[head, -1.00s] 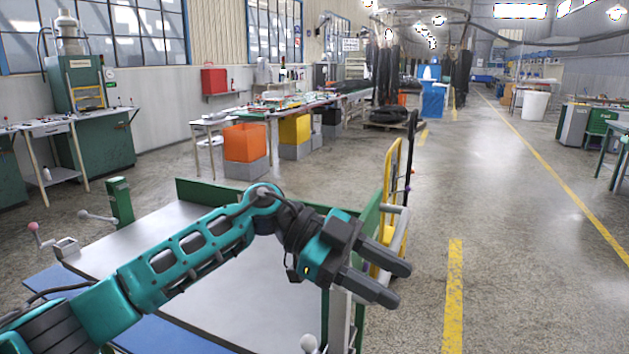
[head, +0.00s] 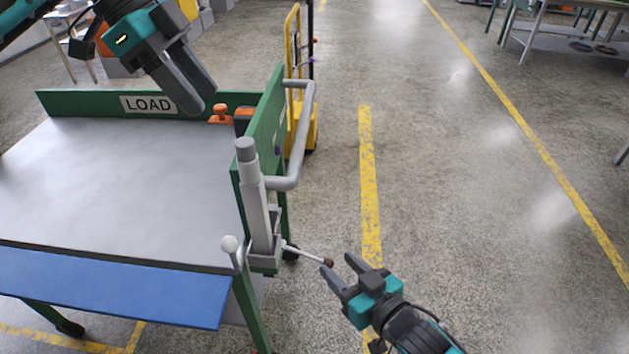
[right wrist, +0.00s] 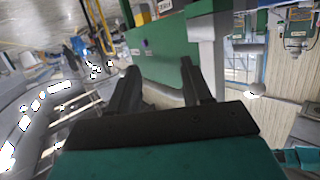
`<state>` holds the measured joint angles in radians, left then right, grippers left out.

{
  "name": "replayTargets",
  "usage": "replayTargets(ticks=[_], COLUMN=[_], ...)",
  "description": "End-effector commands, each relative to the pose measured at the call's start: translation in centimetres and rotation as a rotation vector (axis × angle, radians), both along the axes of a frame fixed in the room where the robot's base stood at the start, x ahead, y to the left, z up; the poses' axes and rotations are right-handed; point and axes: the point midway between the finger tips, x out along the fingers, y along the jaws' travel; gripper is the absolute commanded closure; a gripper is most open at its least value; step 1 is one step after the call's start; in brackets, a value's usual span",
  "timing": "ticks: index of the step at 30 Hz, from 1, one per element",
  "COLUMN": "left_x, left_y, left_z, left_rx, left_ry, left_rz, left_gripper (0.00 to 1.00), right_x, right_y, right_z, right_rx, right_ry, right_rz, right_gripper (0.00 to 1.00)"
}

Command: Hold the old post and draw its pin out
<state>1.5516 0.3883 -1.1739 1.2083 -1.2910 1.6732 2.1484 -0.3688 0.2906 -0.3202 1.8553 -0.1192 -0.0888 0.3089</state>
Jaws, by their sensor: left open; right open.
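In the head view a grey post (head: 258,210) stands nearly upright in a bracket (head: 264,262) at the near right corner of the cart. A thin rod, apparently its pin (head: 303,253), sticks out of the bracket to the right and ends in a brown knob (head: 328,262). My right gripper (head: 338,264) is open, its fingertips close to the knob; I cannot tell whether they touch it. My left gripper (head: 202,99) is open above the far part of the cart top, apart from the post. The right wrist view shows the open right fingers (right wrist: 158,74).
The cart's metal top (head: 120,190) has a green rim with a LOAD sign (head: 148,104). Orange parts (head: 220,113) sit near its far right corner. A grey handle (head: 301,140) juts out right.

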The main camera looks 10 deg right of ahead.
Motion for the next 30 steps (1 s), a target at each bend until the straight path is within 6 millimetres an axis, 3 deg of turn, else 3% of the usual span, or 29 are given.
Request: replayTargets(ticks=[1,6,15,21,30], left_x=[0.0,0.0,0.0,0.0,0.0], left_y=[0.0,0.0,-0.1,-0.1,0.0], left_z=[0.0,0.0,0.0,0.0,0.0], left_rx=[-0.001,-0.001,-0.002,-0.002,-0.002], left_ry=[0.000,0.000,0.000,0.000,0.000], left_rz=[-0.001,-0.001,-0.002,-0.002,-0.002], left_gripper=[0.57,0.57,0.57,0.57,0.57], right_x=[1.6,4.8,6.9,7.1,7.2], right_y=[0.8,3.3,5.3,4.3,3.2], right_z=[1.7,6.7,12.5,14.1,14.7], right_rx=[0.023,0.117,0.195,0.180,0.157], right_ry=[-0.068,-0.237,-0.345,-0.285,-0.205], right_rz=[0.047,0.229,0.624,0.836,0.948], right_gripper=[0.51,0.51,0.51,0.51,0.51])
